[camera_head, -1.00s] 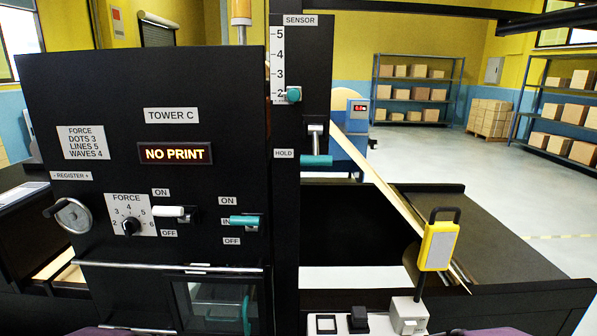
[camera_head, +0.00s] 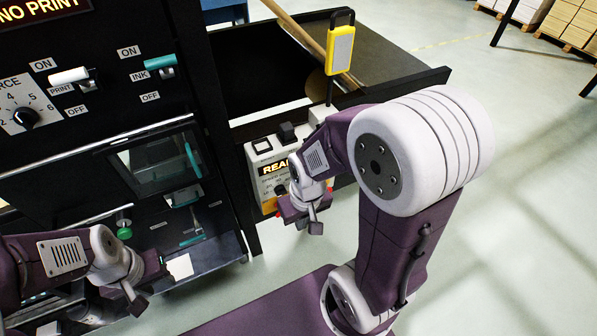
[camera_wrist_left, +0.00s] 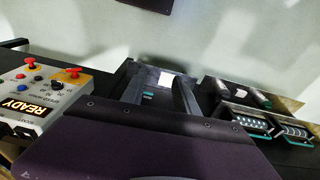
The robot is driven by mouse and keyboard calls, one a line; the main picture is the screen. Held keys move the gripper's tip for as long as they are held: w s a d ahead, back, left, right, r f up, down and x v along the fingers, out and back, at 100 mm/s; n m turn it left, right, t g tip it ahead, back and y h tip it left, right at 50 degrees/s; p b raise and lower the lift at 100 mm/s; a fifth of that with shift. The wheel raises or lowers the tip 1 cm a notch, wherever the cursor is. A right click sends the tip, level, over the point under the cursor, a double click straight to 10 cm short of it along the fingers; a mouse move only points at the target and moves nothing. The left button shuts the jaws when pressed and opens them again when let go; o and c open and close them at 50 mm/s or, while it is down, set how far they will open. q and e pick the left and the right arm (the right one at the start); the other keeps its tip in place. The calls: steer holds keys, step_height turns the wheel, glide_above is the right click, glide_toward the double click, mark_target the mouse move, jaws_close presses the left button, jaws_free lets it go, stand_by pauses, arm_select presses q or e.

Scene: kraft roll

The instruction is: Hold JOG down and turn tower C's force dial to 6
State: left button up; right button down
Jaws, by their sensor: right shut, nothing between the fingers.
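Tower C's black panel (camera_head: 100,20) is at the upper left in the head view. Its black force dial (camera_head: 25,118) is near the left edge, scale partly cut off; I cannot tell its exact setting. A white control box (camera_head: 258,153) has a lit "READY" display, also in the left wrist view (camera_wrist_left: 40,100), with red, blue and black controls. The JOG label is not legible. My right gripper (camera_head: 312,222) is shut and empty in front of the box, hiding part of it. My left gripper (camera_head: 137,302) is low before the tower, away from the dial; its opening is unclear.
The white PRINT lever (camera_head: 68,76) and teal INK lever (camera_head: 160,63) stick out right of the dial. A yellow tag (camera_head: 340,48) stands behind the box. A window (camera_head: 155,160) lies below the levers. The floor at right is open.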

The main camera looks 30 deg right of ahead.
arm_select(q)
steer(key=o, duration=0.5)
steer(key=shift+w+d, duration=0.15)
steer(key=shift+d, duration=0.15)
steer(key=w+d+r+n+h, duration=0.1)
steer(key=d+r+n+h, duration=0.15)
steer(key=d+n, duration=0.55)
steer(key=w+d+r+n+h, duration=0.2)
steer(key=d+n+h, duration=0.1)
steer(key=n, duration=0.9)
steer(key=w+d+r+n+t+h, duration=0.1)
steer(key=w+r+n+t+h, duration=0.4)
steer(key=w+r+n, duration=0.8)
steer(key=w+a+r+n+t+y, duration=0.25)
steer(key=w+a+n+t, duration=0.4)
steer(key=n, duration=0.35)
steer(key=n+t+y, duration=0.5)
steer(key=n+y, duration=0.3)
steer(key=n, duration=0.3)
glide_toward(23, 124)
steer(key=w, duration=0.9)
steer(key=shift+w+d+f, duration=0.1)
steer(key=shift+w, duration=0.05)
